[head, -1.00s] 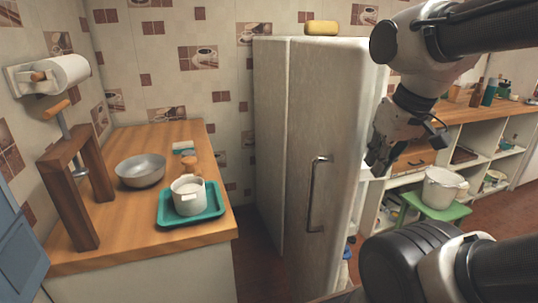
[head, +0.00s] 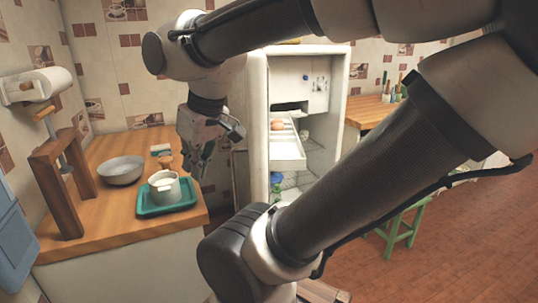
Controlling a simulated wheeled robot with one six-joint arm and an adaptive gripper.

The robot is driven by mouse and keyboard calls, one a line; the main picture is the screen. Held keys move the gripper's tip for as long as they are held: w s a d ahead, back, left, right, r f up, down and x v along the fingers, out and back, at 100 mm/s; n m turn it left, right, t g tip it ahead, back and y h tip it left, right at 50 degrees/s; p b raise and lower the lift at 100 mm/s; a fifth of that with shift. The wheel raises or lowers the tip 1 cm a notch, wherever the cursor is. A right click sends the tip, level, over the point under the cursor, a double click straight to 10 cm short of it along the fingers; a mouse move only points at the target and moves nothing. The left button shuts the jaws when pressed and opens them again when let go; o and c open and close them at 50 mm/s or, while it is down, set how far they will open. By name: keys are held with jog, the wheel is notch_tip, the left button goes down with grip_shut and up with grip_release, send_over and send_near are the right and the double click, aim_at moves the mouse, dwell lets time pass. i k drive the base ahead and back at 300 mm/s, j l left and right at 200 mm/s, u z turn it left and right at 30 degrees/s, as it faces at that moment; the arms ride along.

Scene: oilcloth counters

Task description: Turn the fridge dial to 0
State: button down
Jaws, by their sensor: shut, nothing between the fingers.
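The fridge (head: 257,125) stands behind my arm with its pale interior in view. Inside, a white tray or drawer (head: 288,150) holds brownish egg-like items. The upper inner panel (head: 292,92) bears a small dark spot and some faint marks; I cannot tell whether either is the dial, and no setting is readable. My gripper (head: 197,174) is shut and empty. It points down, left of the fridge opening and in front of the wooden counter in the picture. My arm hides part of the fridge, and its door handle is not visible.
The left counter (head: 112,151) carries a metal bowl (head: 120,171), a teal tray (head: 147,211) with a white pot (head: 164,189), and a wooden frame (head: 54,190). A green stool (head: 403,229) stands right of my arm. Tiled floor (head: 455,235) is open at right.

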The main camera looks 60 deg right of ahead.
aim_at(321, 86)
jog(key=k+l+u, duration=0.1)
jog(key=l+u, duration=0.35)
jog(key=k+l+u, duration=0.15)
jog(key=u, duration=0.25)
jog(key=k+l+u, duration=0.2)
jog(key=u, duration=0.25)
jog(key=k+l+u, duration=0.2)
jog(key=u, duration=0.25)
jog(key=k+l+u, duration=0.2)
jog(key=u, duration=0.2)
jog(key=k+l+z, duration=0.1)
jog(key=k+z, duration=0.2)
jog(key=k+l+z, duration=0.15)
jog(key=k+z, duration=0.2)
jog(key=k+l+z, duration=0.2)
jog(key=z, duration=0.2)
jog(key=k+l+z, duration=0.2)
jog(key=z, duration=0.25)
jog(key=k+l+z, duration=0.1)
jog(key=l+z, duration=0.7)
jog(key=k+l+z, duration=0.1)
jog(key=l+z, duration=0.3)
